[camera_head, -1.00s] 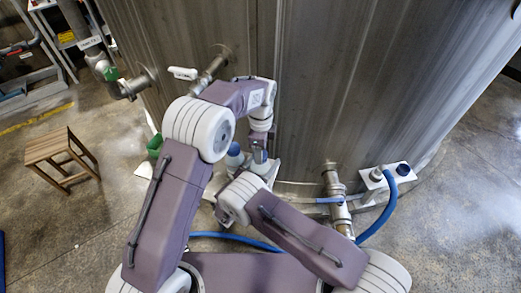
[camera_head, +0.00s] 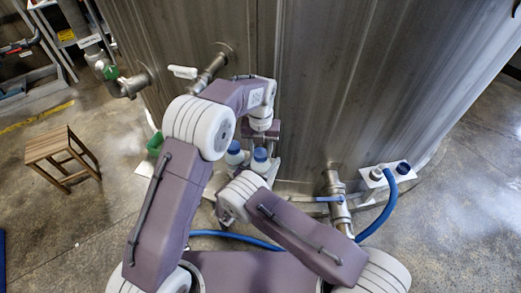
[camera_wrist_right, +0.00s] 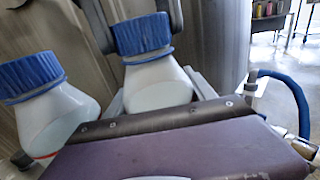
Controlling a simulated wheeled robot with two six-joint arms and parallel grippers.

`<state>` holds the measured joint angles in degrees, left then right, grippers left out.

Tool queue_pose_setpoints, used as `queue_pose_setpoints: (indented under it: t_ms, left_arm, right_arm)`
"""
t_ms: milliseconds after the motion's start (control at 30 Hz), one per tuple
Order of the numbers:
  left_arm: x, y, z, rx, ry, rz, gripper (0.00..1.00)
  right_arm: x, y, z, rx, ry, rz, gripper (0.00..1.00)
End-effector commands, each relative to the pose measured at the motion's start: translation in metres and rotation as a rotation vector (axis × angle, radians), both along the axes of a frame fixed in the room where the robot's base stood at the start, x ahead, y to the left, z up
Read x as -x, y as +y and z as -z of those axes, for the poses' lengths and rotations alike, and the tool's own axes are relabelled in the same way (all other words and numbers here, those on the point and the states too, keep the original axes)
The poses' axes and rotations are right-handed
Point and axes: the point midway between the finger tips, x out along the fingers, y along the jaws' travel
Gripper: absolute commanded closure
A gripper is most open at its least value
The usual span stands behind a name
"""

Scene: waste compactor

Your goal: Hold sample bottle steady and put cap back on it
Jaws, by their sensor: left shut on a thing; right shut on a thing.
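The sample bottle (camera_wrist_right: 158,86) is white and stands upright in the middle of the right wrist view. Its ribbed blue cap (camera_wrist_right: 143,36) sits at the bottle's mouth and also shows in the head view (camera_head: 260,156). My left gripper (camera_head: 262,146) comes from above, its two dark fingers on either side of the cap, shut on it. I cannot tell how far the cap is screwed on.
A second blue-capped bottle (camera_wrist_right: 55,110) stands close on the left. The steel tank wall (camera_head: 330,90) rises just behind. A metal valve pipe (camera_head: 335,195) and blue hose (camera_head: 378,222) are at the right. A wooden stool (camera_head: 60,155) stands on open floor at the left.

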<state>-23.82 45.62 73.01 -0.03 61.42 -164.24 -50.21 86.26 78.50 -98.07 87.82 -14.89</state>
Motion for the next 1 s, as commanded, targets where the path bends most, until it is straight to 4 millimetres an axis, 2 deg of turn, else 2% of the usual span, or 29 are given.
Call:
queue_pose_setpoints:
  t_ms: [67,100,133,167,467,800,1000]
  left_arm:
    - [0.000,0.000,-0.001,0.000,-0.001,-0.001,0.95]
    - [0.000,0.000,-0.001,0.000,-0.001,-0.001,0.48]
    - [0.000,0.000,-0.001,0.000,-0.001,-0.002,0.39]
    - [0.000,0.000,-0.001,0.000,-0.001,-0.002,0.37]
    - [0.000,0.000,-0.002,0.000,-0.001,-0.003,0.37]
    - [-0.001,0.000,-0.043,0.001,-0.003,-0.004,0.37]
    - [0.000,0.000,-0.046,0.000,0.000,-0.004,0.37]
  right_arm:
    - [0.000,0.000,0.000,-0.001,0.001,0.000,1.00]
    - [0.000,0.000,0.000,-0.001,0.001,0.000,1.00]
    - [0.000,0.000,0.000,-0.001,0.001,0.000,1.00]
    - [0.000,0.000,0.000,-0.001,0.001,0.000,1.00]
    - [0.000,0.000,0.000,0.000,0.000,0.000,1.00]
    - [0.000,0.000,0.000,0.000,0.000,0.000,1.00]
    - [0.000,0.000,0.000,0.000,0.000,0.000,1.00]
